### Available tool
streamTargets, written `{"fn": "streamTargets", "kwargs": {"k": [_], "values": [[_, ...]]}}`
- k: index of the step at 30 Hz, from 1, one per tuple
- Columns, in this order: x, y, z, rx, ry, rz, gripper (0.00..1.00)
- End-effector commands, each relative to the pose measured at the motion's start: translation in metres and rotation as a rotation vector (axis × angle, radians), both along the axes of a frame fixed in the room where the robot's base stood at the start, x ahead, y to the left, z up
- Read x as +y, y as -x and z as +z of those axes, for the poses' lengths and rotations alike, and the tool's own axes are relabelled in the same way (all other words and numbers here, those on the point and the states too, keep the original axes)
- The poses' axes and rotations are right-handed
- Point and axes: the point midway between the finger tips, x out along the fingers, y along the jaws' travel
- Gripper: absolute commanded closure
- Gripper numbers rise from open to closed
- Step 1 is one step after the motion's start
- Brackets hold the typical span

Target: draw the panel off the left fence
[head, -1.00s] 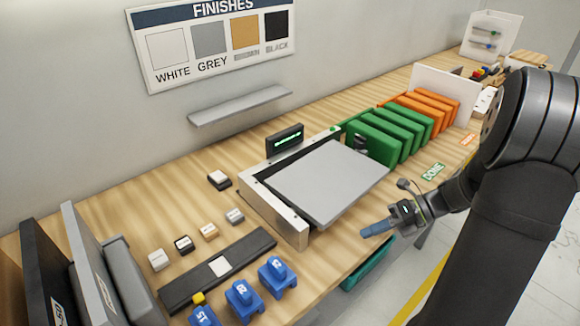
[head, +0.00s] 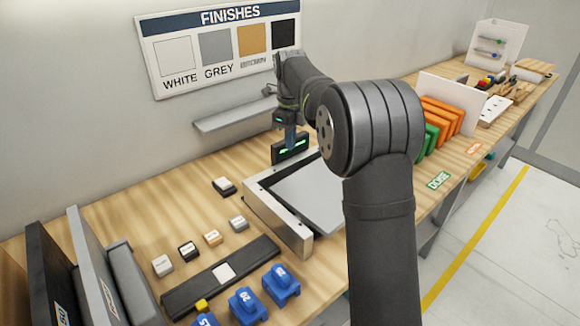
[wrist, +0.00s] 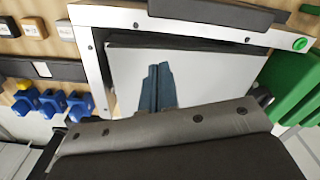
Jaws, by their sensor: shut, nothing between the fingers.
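The light grey panel (head: 305,195) lies flat in the corner of the metal fences, and its right part is hidden behind my arm. The left fence (head: 283,222) runs along the panel's left side. In the wrist view the panel (wrist: 215,75) lies close beside the left fence (wrist: 97,65); I cannot tell if they touch. My gripper (head: 291,138) is shut and empty, pointing down near the back of the station. In the wrist view its blue fingers (wrist: 157,88) show over the panel; their height above it is unclear.
A small display (head: 290,149) stands behind the station. A wall shelf (head: 235,115) is close to my wrist. Blue numbered blocks (head: 280,286) stand in front, and small labelled blocks (head: 212,237) lie left. Green panels (wrist: 295,85) stand to the right.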

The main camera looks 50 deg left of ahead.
Motion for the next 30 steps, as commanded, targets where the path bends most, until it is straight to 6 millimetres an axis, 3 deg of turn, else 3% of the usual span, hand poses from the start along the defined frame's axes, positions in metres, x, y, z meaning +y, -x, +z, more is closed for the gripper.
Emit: {"fn": "streamTargets", "kwargs": {"k": [5,18,30], "values": [[0.002,0.002,-0.014,-0.004,0.002,0.002,1.00],[0.002,0.002,-0.087,-0.002,0.000,0.003,1.00],[0.002,0.001,-0.099,-0.003,-0.002,0.003,1.00]]}}
